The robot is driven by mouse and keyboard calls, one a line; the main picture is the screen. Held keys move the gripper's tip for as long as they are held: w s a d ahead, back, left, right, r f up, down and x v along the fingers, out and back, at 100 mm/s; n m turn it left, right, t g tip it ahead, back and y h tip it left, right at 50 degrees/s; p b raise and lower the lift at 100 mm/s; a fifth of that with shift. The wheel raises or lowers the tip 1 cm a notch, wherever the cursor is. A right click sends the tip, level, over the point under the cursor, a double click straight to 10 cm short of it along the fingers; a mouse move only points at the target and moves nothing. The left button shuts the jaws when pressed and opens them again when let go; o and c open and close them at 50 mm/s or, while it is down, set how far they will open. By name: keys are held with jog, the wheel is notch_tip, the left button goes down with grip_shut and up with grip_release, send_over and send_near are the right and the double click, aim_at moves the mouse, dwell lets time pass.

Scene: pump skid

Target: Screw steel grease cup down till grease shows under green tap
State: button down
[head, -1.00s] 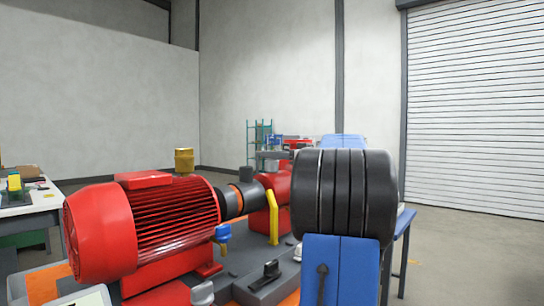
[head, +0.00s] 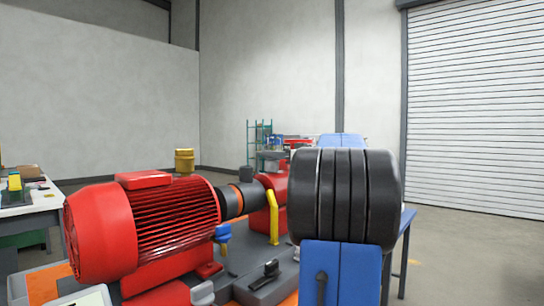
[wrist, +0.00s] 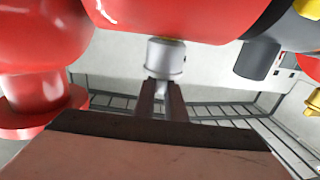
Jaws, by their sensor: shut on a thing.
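In the head view my arm's black and blue links hide the gripper and this cup. I see no green tap in either view; a blue-handled tap (head: 222,233) is beside the red motor (head: 145,228).
In the head view a yellow bar (head: 272,217) and a black handle (head: 268,270) are on the skid. A workbench (head: 28,205) is at far left.

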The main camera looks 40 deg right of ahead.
jog(key=m+h, duration=0.2)
jog(key=h, duration=0.1)
jog(key=m+h, duration=0.2)
jog(key=h, duration=0.2)
jog(key=shift+a, duration=0.2)
jog(key=shift+d+m+g+h, duration=0.15)
jog(key=shift+m+g+h, duration=0.75)
jog(key=shift+m+h, duration=1.05)
jog(key=shift+g+h, duration=0.3)
jog(key=shift+h, duration=0.45)
jog(key=c, duration=1.8)
grip_release()
jog(key=v, duration=1.7)
jog(key=shift+s, duration=0.2)
